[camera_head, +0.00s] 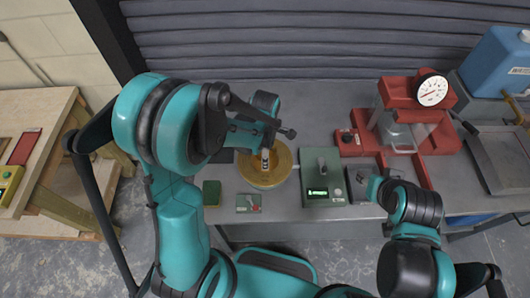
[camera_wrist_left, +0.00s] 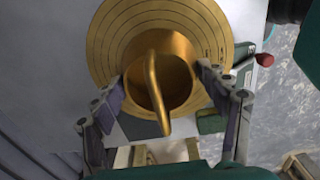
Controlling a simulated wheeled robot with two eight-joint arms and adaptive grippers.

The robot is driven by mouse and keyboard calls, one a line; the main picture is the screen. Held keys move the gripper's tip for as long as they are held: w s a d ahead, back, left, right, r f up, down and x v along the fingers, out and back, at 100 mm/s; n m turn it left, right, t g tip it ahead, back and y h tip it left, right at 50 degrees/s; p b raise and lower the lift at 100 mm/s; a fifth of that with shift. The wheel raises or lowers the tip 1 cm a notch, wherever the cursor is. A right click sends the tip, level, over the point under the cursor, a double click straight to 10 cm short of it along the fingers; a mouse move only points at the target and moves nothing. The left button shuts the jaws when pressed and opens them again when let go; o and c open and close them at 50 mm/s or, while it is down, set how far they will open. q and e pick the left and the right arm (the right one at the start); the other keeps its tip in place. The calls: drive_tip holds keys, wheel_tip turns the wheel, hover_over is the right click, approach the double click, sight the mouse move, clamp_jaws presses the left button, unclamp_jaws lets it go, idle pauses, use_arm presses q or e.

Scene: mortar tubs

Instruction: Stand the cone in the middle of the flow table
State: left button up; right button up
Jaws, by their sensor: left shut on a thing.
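The flow table (camera_head: 256,181) is a round brass-coloured disc on the bench; its engraved rings show in the left wrist view (camera_wrist_left: 107,35). The brass cone (camera_wrist_left: 184,88) is hollow, with a bent handle across its open mouth. It is over the inner part of the disc; I cannot tell whether its base touches. My left gripper (camera_wrist_left: 163,86) is shut on the cone, one finger on each side; in the head view the gripper (camera_head: 267,160) hides most of the cone. My right gripper (camera_head: 371,186) is over the bench at the right, its finger opening unclear.
A green-grey box with a lit display (camera_head: 322,180) stands right of the disc. A red press with a dial gauge (camera_head: 410,105) and a blue container (camera_head: 497,62) are farther right. A green block (camera_head: 211,193) and a small card-like item (camera_head: 248,203) lie near the front edge.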

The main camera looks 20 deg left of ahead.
use_arm(q)
drive_tip(key=shift+f, duration=0.2)
drive_tip(key=o, duration=1.4)
drive_tip(key=shift+o, duration=0.2)
drive_tip(key=shift+w+r, duration=0.1)
drive_tip(key=shift+r, duration=0.45)
wheel_tip(320, 180, up, 11)
drive_tip(key=p, duration=0.2)
drive_tip(key=shift+f+p, duration=0.1)
drive_tip(key=shift+p, duration=0.25)
drive_tip(key=shift+s+a+r+m, duration=0.1)
drive_tip(key=shift+s+r+m, duration=0.15)
drive_tip(key=shift+r+m, duration=0.25)
drive_tip(key=s+a+r+m+t, duration=0.2)
drive_tip(key=s+m, duration=0.3)
drive_tip(key=m, duration=0.5)
drive_tip(key=s+a+r+m+t, duration=0.2)
drive_tip(key=s+r+m+t, duration=0.3)
drive_tip(key=m, duration=0.5)
drive_tip(key=shift+a, duration=0.25)
